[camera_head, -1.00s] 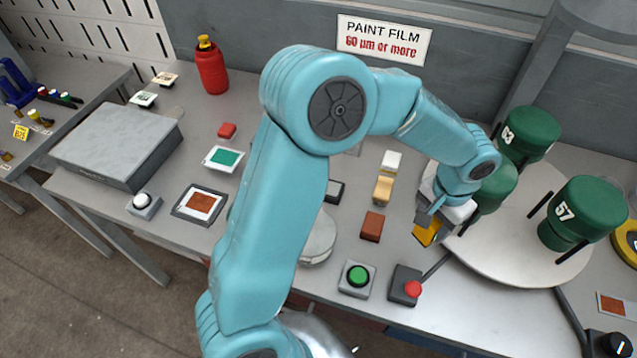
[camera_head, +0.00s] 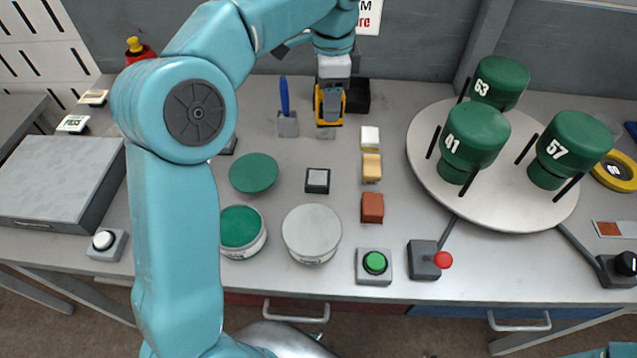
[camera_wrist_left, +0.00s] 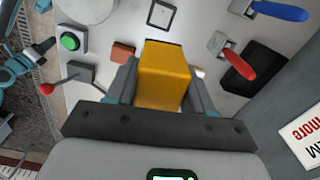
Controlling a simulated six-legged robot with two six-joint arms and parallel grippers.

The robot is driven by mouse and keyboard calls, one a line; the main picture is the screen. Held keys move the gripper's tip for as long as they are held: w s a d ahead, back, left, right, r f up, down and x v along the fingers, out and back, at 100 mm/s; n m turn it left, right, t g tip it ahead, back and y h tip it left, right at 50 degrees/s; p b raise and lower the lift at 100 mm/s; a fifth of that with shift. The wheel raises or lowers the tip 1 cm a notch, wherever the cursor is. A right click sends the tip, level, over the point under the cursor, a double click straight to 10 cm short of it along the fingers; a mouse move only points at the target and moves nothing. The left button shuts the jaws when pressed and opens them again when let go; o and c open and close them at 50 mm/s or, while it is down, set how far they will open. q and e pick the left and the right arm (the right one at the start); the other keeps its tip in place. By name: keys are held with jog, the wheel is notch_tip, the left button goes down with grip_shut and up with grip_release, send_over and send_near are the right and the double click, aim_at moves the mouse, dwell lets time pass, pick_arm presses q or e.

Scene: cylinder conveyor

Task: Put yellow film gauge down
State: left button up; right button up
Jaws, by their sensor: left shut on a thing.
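The yellow film gauge (camera_head: 321,104) is between the fingers of my left gripper (camera_head: 329,112), over the back middle of the grey bench in the head view. In the left wrist view the gauge (camera_wrist_left: 163,76) is a yellow block with dark fingers on both sides, and my left gripper (camera_wrist_left: 160,95) is shut on it. I cannot tell whether its underside touches the bench. A teal arm, likely my right one, shows at the left edge of the wrist view; the state of its gripper is unclear.
A blue-handled tool (camera_head: 284,97) stands left of the gauge, a black box (camera_head: 357,97) right. White, tan and brown blocks (camera_head: 372,207) form a column in front. A turntable (camera_head: 490,213) carries green cylinders. Cans (camera_head: 312,233) and a green button (camera_head: 375,263) are nearer.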

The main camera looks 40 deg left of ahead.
pick_arm(q)
jog(key=shift+s+a+r+m, duration=0.15)
jog(key=shift+a+r+m, duration=0.2)
jog(key=shift+r+m, duration=0.2)
jog(key=shift+s+a+r+m, duration=0.15)
jog(key=shift+s+a+m, duration=0.05)
jog(key=shift+a+m, duration=0.05)
notch_tip(320, 180, down, 16)
jog(key=b, duration=0.3)
jog(key=shift+r, duration=0.25)
notch_tip(320, 180, down, 4)
jog(key=shift+r, duration=0.2)
jog(key=shift+w+f, duration=0.1)
jog(key=shift+f, duration=0.05)
